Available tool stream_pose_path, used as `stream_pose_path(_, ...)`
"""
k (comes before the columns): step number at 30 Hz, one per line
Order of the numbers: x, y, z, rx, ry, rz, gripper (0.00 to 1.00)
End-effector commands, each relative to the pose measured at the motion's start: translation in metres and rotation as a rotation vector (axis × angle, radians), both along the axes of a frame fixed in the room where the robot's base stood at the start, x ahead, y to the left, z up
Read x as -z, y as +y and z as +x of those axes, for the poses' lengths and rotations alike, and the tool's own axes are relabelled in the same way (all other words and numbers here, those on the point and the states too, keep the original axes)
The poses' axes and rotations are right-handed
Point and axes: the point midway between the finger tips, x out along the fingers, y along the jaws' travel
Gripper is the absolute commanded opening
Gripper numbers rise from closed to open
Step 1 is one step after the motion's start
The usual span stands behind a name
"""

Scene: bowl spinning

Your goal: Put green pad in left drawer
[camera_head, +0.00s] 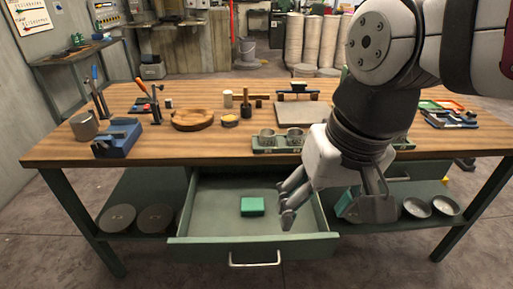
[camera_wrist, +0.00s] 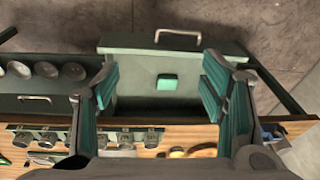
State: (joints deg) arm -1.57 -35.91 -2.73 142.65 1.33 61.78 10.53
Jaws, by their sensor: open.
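The green pad (camera_head: 252,206) lies flat on the floor of the open left drawer (camera_head: 200,252), near its middle. In the wrist view the pad (camera_wrist: 167,80) shows between my fingers but apart from both, with the drawer front (camera_wrist: 125,42) beyond it. My gripper (camera_head: 330,214) is open and empty at the right side of the open drawer in the head view, to the right of the pad. It also shows in the wrist view (camera_wrist: 160,84) with its two teal-padded fingers spread wide. Nothing touches the pad except the drawer floor.
The drawer floor around the pad is clear.

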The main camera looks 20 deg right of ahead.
Motion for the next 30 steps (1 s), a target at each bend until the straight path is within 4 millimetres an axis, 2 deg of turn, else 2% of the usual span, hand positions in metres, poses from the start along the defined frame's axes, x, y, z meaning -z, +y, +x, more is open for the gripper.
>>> stream_pose_path(3,0.003,-0.002,-0.022,-0.116,-0.026,-0.049,0.65)
stream_pose_path(6,0.005,-0.003,-0.031,-0.171,-0.033,-0.074,0.65)
stream_pose_path(17,0.005,-0.003,-0.034,-0.194,-0.035,-0.084,0.65)
stream_pose_path(20,-0.005,-0.004,-0.035,-0.193,-0.048,-0.085,0.65)
stream_pose_path(27,-0.054,-0.004,-0.036,-0.19,-0.128,-0.101,0.65)
stream_pose_path(30,-0.067,-0.005,-0.036,-0.19,-0.154,-0.107,0.65)
